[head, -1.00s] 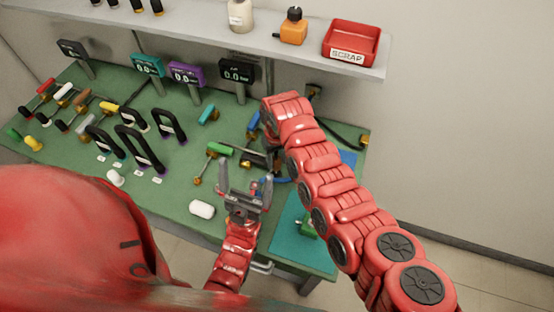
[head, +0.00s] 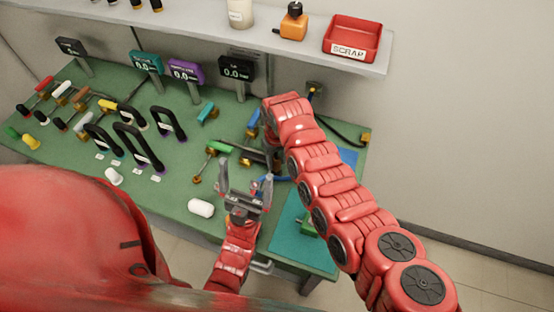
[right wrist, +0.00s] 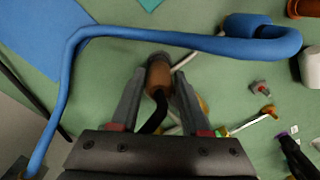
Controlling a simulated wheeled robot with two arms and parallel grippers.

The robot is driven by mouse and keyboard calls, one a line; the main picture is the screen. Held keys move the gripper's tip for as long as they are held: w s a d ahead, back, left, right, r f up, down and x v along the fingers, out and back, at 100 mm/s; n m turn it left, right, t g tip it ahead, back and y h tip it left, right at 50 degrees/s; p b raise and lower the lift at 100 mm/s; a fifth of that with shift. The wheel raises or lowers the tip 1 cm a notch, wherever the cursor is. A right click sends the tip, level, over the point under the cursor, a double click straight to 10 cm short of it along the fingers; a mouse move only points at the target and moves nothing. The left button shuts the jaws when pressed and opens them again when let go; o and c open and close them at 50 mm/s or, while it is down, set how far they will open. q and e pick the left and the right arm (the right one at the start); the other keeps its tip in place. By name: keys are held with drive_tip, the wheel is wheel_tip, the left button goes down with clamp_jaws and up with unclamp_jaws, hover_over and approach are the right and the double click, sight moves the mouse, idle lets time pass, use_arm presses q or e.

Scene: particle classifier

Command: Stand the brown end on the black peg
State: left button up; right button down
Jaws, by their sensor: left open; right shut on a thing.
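The brown end (right wrist: 158,76) is a short brown cylinder with a greyish tip, on a black curved tube, in the right wrist view. My right gripper (right wrist: 160,84) is shut on it, one finger on each side. In the head view my right arm's end covers most of that gripper and the brown end cannot be made out. My left gripper (head: 245,188) is open and empty above the front of the green bench. I cannot tell which dark part is the black peg.
A blue hose (right wrist: 180,38) arches in front of my right gripper. On the green bench (head: 185,175) stand black arches (head: 138,148), small display posts (head: 237,70) and several coloured-handled tools. A white cylinder (head: 200,207) lies near the front. A red scrap tray (head: 352,38) is on the shelf.

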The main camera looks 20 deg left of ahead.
sight(277, 159)
drive_tip(key=shift+f+b, duration=0.65)
drive_tip(key=shift+f, duration=0.3)
drive_tip(key=shift+c, duration=1.5)
unclamp_jaws()
wheel_tip(277, 159, up, 9)
drive_tip(key=b, duration=0.3)
wheel_tip(277, 159, up, 8)
drive_tip(key=shift+r+p, duration=0.2)
drive_tip(key=shift+p, duration=0.1)
